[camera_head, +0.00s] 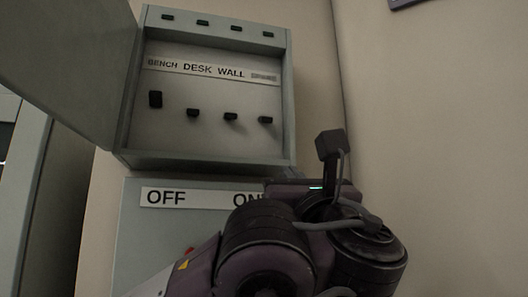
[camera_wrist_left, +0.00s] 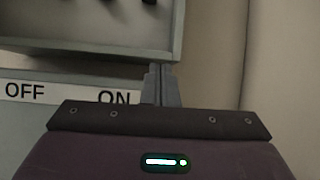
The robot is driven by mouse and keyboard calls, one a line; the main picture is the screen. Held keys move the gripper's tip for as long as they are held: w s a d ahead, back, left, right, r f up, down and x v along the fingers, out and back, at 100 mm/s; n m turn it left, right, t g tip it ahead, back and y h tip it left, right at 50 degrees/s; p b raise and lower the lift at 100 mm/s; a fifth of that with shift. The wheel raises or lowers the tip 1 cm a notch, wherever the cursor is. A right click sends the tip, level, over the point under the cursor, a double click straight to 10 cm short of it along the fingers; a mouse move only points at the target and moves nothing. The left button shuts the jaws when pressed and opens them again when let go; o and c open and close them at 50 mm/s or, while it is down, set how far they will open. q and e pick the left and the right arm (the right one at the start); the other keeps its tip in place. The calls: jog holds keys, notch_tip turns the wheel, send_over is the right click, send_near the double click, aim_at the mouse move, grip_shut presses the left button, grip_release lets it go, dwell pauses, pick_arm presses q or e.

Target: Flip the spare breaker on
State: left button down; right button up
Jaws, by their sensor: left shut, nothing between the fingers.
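The open breaker box (camera_head: 215,158) hangs on the wall in the head view, with labels BENCH, DESK, WALL and a small blurred one at the right end. Under that last label is the spare breaker (camera_head: 265,120), a small black lever level with the desk (camera_head: 193,113) and wall (camera_head: 231,117) levers. The bench breaker (camera_head: 155,99) sits higher and looks taller. My left gripper (camera_wrist_left: 160,74) is shut and empty in the left wrist view, its fingers near the box's lower right corner. In the head view its fingers are mostly hidden. My right gripper is not in view.
The box door (camera_head: 75,60) is swung open to the left. Below the box is a grey panel (camera_head: 135,230) marked OFF and ON, partly hidden by my arm, with a small red part. Bare wall (camera_head: 430,130) lies to the right.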

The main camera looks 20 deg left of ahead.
aim_at(266, 120)
pick_arm(q)
jog(key=s+r+y, duration=0.1)
jog(key=s+r, duration=0.1)
jog(key=s, duration=0.1)
jog(key=shift+a+r+y, duration=0.1)
jog(key=shift+r+y, duration=0.05)
jog(key=shift+y, duration=0.25)
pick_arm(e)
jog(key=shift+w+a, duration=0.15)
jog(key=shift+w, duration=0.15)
